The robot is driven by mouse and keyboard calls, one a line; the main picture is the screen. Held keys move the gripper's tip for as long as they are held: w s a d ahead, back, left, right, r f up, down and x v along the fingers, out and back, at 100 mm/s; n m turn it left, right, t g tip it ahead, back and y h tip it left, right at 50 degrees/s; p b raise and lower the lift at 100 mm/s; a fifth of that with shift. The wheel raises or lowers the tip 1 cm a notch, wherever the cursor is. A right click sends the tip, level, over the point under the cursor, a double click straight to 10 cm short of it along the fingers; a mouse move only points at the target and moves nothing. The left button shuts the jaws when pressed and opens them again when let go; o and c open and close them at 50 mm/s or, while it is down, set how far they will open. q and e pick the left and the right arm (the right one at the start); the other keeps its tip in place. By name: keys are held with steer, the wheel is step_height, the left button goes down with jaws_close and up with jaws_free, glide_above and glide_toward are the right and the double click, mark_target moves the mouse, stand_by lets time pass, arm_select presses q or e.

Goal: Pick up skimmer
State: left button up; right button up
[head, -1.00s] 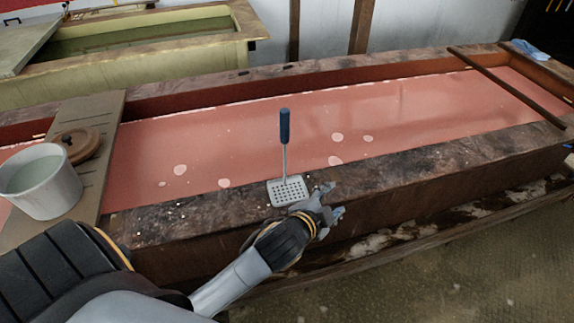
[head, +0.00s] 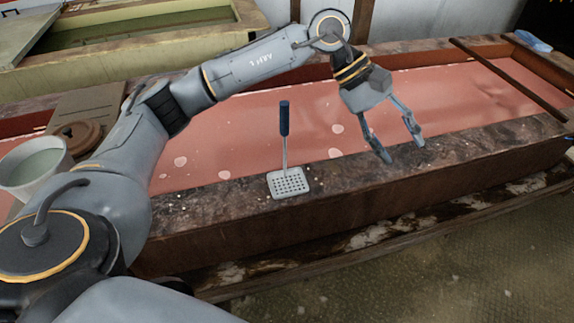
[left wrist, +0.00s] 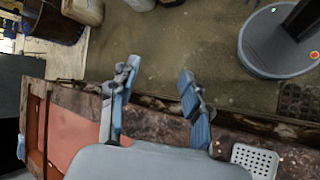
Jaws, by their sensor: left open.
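The skimmer (head: 286,182) has a square, perforated pale metal plate and a thin shaft with a dark blue handle (head: 284,118). Its plate lies on the near rim of the tank and its handle stands up. In the left wrist view the perforated plate (left wrist: 255,160) shows at the lower right. My left gripper (head: 402,155) is open and empty, above the near rim to the right of the skimmer and apart from it. The left wrist view shows its two fingers (left wrist: 158,82) spread, with nothing between them. My right gripper is not in view.
A long tank of pink liquid (head: 235,130) has a worn, wide near rim (head: 450,140). A white bucket (head: 35,168) and a brown round lid (head: 82,136) are at the left. A bar (head: 505,78) crosses the tank at the right. Floor lies in front.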

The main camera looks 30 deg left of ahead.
arm_select(q)
steer(key=w+a+r+m+y, duration=0.2)
steer(key=a+y, duration=0.3)
steer(key=a, duration=0.8)
step_height(320, 180, up, 4)
steer(key=y, duration=0.4)
glide_above(284, 102)
steer(key=shift+s, duration=0.1)
step_height(284, 102, down, 8)
steer(key=shift+r+b, duration=0.25)
steer(key=shift+b, duration=0.1)
steer(key=shift+f, duration=0.45)
steer(key=shift+f+p, duration=0.3)
steer(key=shift+p, duration=0.05)
step_height(284, 102, down, 4)
steer(key=shift+d+r+p, duration=0.1)
steer(key=shift+r+p, duration=0.1)
steer(key=shift+p, duration=0.75)
steer(key=shift+f, duration=0.5)
jaws_close()
